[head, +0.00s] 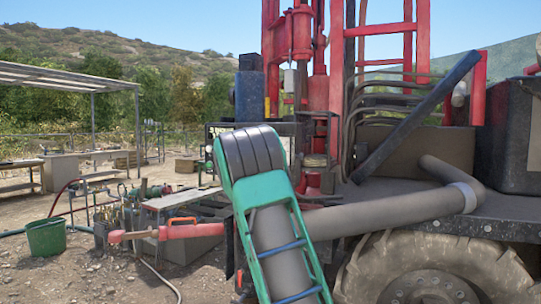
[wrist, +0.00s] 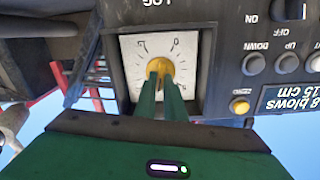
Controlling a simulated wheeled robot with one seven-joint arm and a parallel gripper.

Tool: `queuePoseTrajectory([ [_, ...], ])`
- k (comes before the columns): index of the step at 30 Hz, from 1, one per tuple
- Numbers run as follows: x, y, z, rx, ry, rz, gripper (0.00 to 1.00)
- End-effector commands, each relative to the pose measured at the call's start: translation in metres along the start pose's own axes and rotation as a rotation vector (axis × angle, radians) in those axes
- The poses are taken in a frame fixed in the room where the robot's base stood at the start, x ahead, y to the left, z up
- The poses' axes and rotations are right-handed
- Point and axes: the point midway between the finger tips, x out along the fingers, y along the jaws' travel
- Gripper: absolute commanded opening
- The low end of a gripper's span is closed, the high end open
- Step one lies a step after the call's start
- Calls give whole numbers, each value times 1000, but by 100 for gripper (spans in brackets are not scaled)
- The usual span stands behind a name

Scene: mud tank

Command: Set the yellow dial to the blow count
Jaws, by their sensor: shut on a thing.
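The yellow dial (wrist: 160,67) is in the wrist view, on a square white plate (wrist: 186,47) with numerals around it, seen upside down. My gripper (wrist: 160,80) has its green fingers shut on the dial's knob and partly covers it and the lower plate. I cannot tell which numeral the dial points at. A dark display (wrist: 292,92) at the right edge reads, upside down, "8 blows" and "15 cm"; its edge is cut off, so a further digit could be hidden. In the head view my green arm hides the dial and gripper.
The dark panel also has a yellow button (wrist: 239,106), grey buttons marked DOWN (wrist: 254,64) and UP (wrist: 285,62), and an ON/OFF switch (wrist: 290,8). In the head view, a red drill mast (head: 302,40), a large pipe (head: 390,212) and a green bucket (head: 46,237) stand around.

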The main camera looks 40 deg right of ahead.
Motion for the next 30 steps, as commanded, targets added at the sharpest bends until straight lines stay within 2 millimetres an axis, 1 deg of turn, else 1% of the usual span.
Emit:
queuePoseTrajectory([
  [1, -2, -4, 8, -5, -13, -5, 0],
  [2, -2, -4, 8, -5, -13, -5, 0],
  [3, -2, -4, 8, -5, -13, -6, 12],
  [5, -2, -4, 8, -5, -12, -6, 26],
  [6, -2, -4, 7, -5, -11, -5, 28],
  [14, -1, -2, 3, -3, -5, -2, 28],
  [17, -6, -2, 2, -1, -4, -3, 28],
  [20, -17, -2, 2, -1, -5, -4, 28],
  [30, -80, -4, 4, -3, -8, -6, 28],
])
